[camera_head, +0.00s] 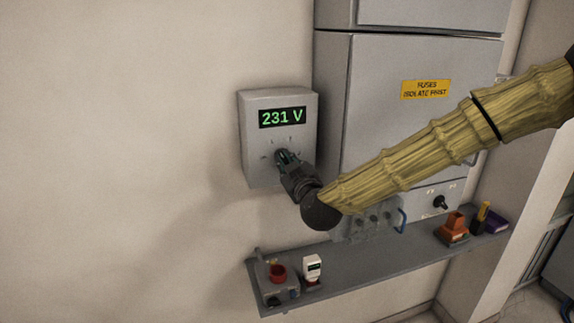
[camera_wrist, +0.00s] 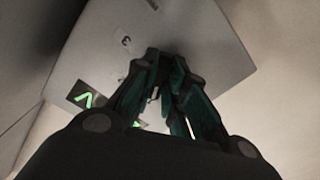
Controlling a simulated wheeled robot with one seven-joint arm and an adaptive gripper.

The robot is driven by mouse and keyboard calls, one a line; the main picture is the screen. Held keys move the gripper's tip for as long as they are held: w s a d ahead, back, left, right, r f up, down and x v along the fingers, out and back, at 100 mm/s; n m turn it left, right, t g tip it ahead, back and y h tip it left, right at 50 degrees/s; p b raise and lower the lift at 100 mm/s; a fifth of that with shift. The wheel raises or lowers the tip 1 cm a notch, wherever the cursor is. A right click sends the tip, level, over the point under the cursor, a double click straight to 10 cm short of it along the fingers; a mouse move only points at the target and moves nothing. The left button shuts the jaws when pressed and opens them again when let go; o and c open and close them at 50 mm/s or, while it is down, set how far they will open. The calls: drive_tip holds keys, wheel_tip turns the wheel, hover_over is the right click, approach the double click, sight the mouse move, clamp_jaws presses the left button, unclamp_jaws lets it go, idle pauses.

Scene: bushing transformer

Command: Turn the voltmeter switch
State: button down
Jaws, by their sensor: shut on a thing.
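The voltmeter box (camera_head: 247,135) is a grey housing on the wall. Its green display (camera_head: 282,117) reads 231 V. My gripper (camera_head: 282,157) is at the lower front of the box, where the switch sits among small dial marks. The gripper is shut on the switch, and its fingers hide most of it in the head view. In the wrist view my gripper (camera_wrist: 160,85) points at the box face (camera_wrist: 185,35), with a pale bit of the switch (camera_wrist: 153,96) between the fingers. Which mark the switch points to cannot be told.
Below, a shelf (camera_head: 360,266) holds a box with a red knob (camera_head: 277,274), a white meter (camera_head: 312,268) and an orange item (camera_head: 454,228). The wall at left is clear.

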drive_tip(key=shift+f+m+b, duration=0.25)
drive_tip(key=shift+m+b, duration=0.65)
drive_tip(key=shift+b, duration=0.25)
drive_tip(key=m+b, duration=0.3)
drive_tip(key=b, duration=0.1)
drive_tip(key=shift+a, duration=0.1)
drive_tip(key=shift+s+a+r+m+b, duration=0.1)
drive_tip(key=shift+m+b, duration=1.25)
drive_tip(key=shift+m, duration=0.3)
drive_tip(key=shift+r+m+b, duration=0.1)
drive_tip(key=shift+m+b, duration=1.25)
drive_tip(key=shift+m, duration=0.3)
drive_tip(key=c, duration=1.5)
unclamp_jaws()
drive_tip(key=shift+o, duration=0.2)
